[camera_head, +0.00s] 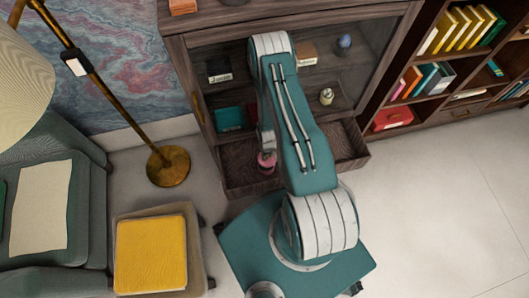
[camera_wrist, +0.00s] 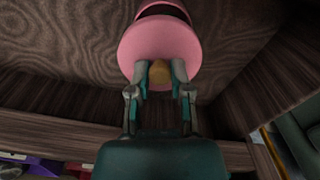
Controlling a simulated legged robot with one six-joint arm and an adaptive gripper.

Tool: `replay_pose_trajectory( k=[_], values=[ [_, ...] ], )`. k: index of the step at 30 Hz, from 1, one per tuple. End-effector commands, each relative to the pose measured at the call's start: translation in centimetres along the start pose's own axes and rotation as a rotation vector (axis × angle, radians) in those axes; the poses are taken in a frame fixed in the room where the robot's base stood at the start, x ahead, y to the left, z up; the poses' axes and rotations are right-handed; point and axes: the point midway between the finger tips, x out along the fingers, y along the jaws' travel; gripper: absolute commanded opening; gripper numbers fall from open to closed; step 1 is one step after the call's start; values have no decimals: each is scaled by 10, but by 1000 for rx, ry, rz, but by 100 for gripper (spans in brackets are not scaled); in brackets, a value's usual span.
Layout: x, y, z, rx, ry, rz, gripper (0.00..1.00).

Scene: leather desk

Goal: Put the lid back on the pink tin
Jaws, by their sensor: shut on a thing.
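In the wrist view, my gripper (camera_wrist: 161,74) is shut on the tan knob of the round pink lid (camera_wrist: 150,42). A finger stands on each side of the knob. Just beyond the lid, at the top edge of the view, part of the pink tin (camera_wrist: 165,4) shows with a dark band between it and the lid. The lid hides most of the tin, and I cannot tell whether the two touch. In the head view, a small pink shape (camera_head: 266,160) shows at the end of my arm, over the open drawer; lid and tin cannot be told apart there.
The open wooden drawer (camera_head: 240,176) juts from the dark cabinet (camera_head: 300,20), and its walls surround my gripper closely. A brass floor lamp (camera_head: 168,166) and a stool with a yellow cushion (camera_head: 150,255) stand to the left. The floor (camera_head: 440,220) to the right is clear.

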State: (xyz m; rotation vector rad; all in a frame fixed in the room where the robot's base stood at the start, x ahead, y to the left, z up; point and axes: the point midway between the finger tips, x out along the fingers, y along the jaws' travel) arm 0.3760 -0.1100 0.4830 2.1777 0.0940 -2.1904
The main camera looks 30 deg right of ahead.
Motion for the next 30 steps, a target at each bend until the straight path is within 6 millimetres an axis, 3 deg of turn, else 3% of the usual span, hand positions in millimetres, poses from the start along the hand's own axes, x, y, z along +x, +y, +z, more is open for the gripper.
replay_pose_trajectory(
  k=[15,30],
  values=[
    [44,-2,0,0,-1,2,0],
    [52,-2,-1,0,0,2,0]
  ],
)
